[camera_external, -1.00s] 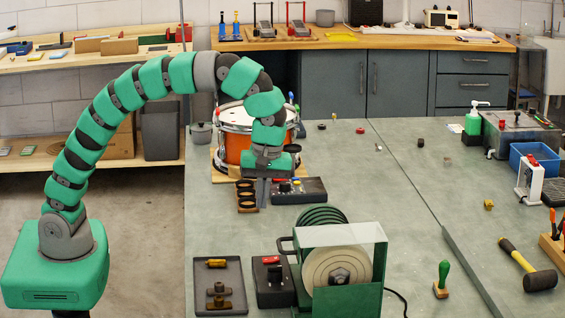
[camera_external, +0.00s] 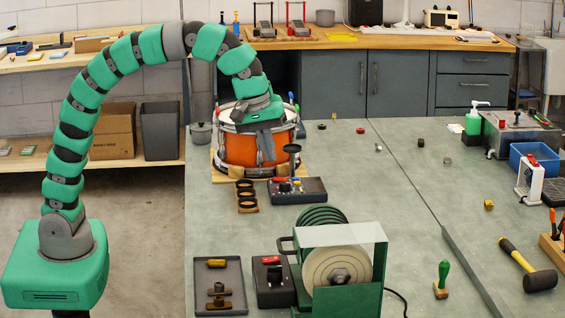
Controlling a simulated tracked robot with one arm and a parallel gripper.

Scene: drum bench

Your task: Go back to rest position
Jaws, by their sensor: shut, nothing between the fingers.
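My gripper (camera_external: 268,140) hangs from my raised, arched green arm. In the picture it overlaps the front of the orange drum (camera_external: 235,150), which stands on a wooden board (camera_external: 222,167). The gripper is shut and holds nothing. Its fingertips point down, and I cannot tell how far they are from the drum. Part of the drum's top and side is hidden behind the gripper.
A black control box (camera_external: 300,190) and a holder with dark rings (camera_external: 246,196) sit in front of the drum. Nearer are a green grinder (camera_external: 340,275) and a dark tray (camera_external: 232,270). A mallet (camera_external: 535,275) lies at right. The middle right bench is mostly clear.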

